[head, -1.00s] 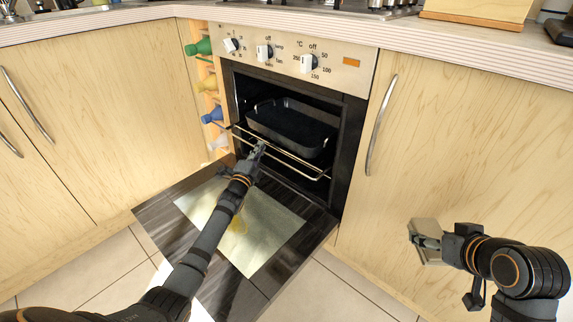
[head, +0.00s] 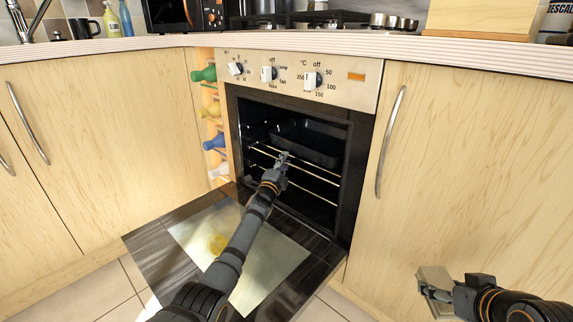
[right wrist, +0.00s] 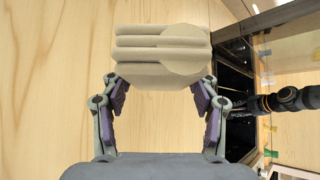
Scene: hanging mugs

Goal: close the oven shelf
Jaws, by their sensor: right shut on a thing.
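The oven (head: 300,78) stands open, with its door (head: 150,245) folded down. Its wire shelf (head: 318,174) sits inside the oven opening, with a dark roasting tray (head: 312,140) on it. My left gripper (head: 283,157) reaches over the door to the shelf's front wire and appears to touch it. Whether its fingers are open or shut is too small to tell. My right gripper (head: 428,288) is away to the right in front of a cupboard. It is shut on a beige ribbed block (right wrist: 150,45), which fills the space between its fingers in the right wrist view.
Cupboard doors with metal handles (head: 390,140) flank the oven. A narrow rack of coloured bottles (head: 213,141) is left of it. The countertop (head: 440,50) runs above. Tiled floor (head: 95,292) lies below the open door.

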